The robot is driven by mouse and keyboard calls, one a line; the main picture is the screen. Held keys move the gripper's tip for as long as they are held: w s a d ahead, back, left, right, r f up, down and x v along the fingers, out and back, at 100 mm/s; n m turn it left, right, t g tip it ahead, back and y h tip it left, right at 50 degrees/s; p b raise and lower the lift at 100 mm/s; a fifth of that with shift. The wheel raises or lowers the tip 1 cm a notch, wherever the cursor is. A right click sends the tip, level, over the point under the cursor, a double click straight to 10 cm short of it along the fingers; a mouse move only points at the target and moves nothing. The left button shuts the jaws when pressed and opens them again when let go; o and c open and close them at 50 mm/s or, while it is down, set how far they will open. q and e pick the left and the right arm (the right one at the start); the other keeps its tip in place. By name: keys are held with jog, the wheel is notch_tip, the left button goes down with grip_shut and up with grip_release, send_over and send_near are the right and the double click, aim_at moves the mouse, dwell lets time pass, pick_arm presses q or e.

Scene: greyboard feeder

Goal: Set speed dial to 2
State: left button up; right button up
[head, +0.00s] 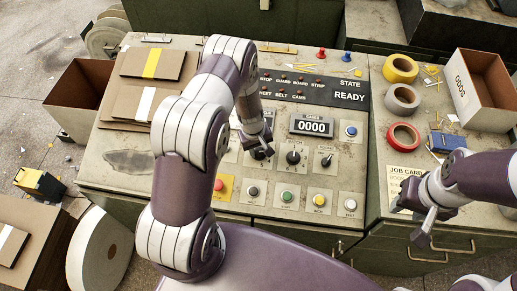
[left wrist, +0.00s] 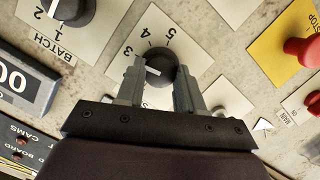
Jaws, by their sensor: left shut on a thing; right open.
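My left gripper (head: 259,151) is at the leftmost dial in the row under the counter. In the left wrist view, my left gripper (left wrist: 158,88) is shut on a black round dial (left wrist: 158,62), one finger on each side. The numbers 3, 4 and 5 show on the plate around the dial. A white mark on the knob points toward the left finger, where any lower number is hidden. The dial's name is hidden, so I cannot read whether it says speed. My right gripper (head: 416,214) is open and empty above the right cabinet, near the job card.
The BATCH dial (left wrist: 72,8) is beside the held one. A counter (head: 312,126) reads 0000. A red stop button (left wrist: 303,48) on yellow and several push buttons lie near. Tape rolls (head: 400,69) and an open box (head: 485,95) stand at right.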

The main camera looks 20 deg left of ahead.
pick_arm(q)
jog(key=n+b, duration=0.1)
jog(key=b, duration=0.1)
jog(key=n+b, duration=0.2)
jog(key=shift+a+f+n+t, duration=0.1)
jog(key=shift+f+n+t, duration=0.1)
jog(key=shift+n+t, duration=0.15)
jog(key=shift+r+n+t+h+b, duration=0.1)
jog(key=shift+n+t+h+b, duration=0.25)
jog(key=shift+n+b, duration=0.85)
jog(key=shift+r+n+b, duration=0.1)
jog(key=shift+n+b, duration=0.3)
jog(key=shift+n, duration=0.05)
jog(key=o, duration=1)
jog(key=shift+s, duration=0.1)
jog(key=shift+o, duration=0.2)
jog(key=shift+r, duration=0.1)
jog(key=p+v, duration=0.1)
jog(key=v, duration=1.1)
jog(key=shift+r+p, duration=0.25)
jog(key=shift+p, duration=0.15)
